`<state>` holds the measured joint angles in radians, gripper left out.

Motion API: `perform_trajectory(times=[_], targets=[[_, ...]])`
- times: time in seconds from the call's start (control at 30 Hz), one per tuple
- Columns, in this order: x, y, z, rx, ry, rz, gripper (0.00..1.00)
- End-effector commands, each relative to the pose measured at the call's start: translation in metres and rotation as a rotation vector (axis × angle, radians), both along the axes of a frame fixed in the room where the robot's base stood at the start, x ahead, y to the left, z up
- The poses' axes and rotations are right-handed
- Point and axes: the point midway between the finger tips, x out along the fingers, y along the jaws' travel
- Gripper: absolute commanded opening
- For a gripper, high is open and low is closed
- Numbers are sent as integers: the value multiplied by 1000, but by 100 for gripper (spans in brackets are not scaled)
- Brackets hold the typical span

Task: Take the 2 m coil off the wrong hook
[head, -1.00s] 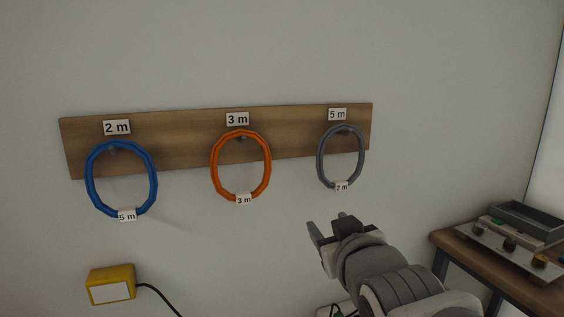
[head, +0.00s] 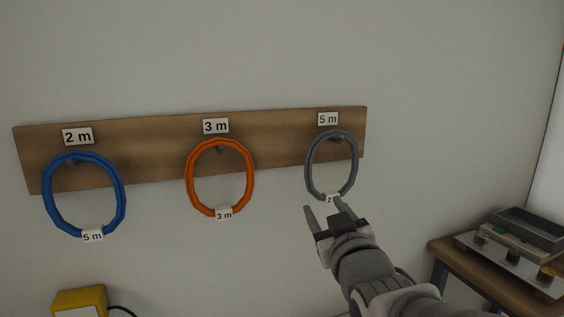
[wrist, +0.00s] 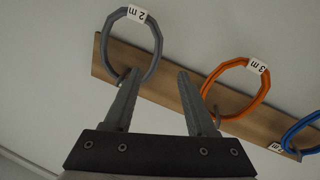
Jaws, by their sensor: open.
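The grey coil (head: 309,170), tagged "2 m", hangs on the hook under the "5 m" sign (head: 328,119) at the right end of the board. In the wrist view this grey coil (wrist: 158,45) shows upside down at upper left, its tag readable as "2 m". My gripper (head: 322,212) is open and empty, just below the grey coil in the head view, and partly covers the coil's tag there. In the wrist view my gripper's fingers (wrist: 155,82) stand apart with only board and wall showing between them. I cannot tell whether a fingertip touches the coil.
The wooden board (head: 135,165) also holds an orange coil (head: 190,180) tagged "3 m" under "3 m", and a blue coil (head: 47,200) tagged "5 m" under "2 m". A yellow box (head: 80,298) is at lower left. A bench (head: 465,262) with equipment stands at right.

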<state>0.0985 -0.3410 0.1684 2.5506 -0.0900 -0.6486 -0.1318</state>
Motion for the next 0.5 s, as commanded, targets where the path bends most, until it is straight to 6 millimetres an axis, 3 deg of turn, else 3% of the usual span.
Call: perform_trajectory(times=[0.5], targets=[[34, 4, 4, 1, 6, 3, 57]])
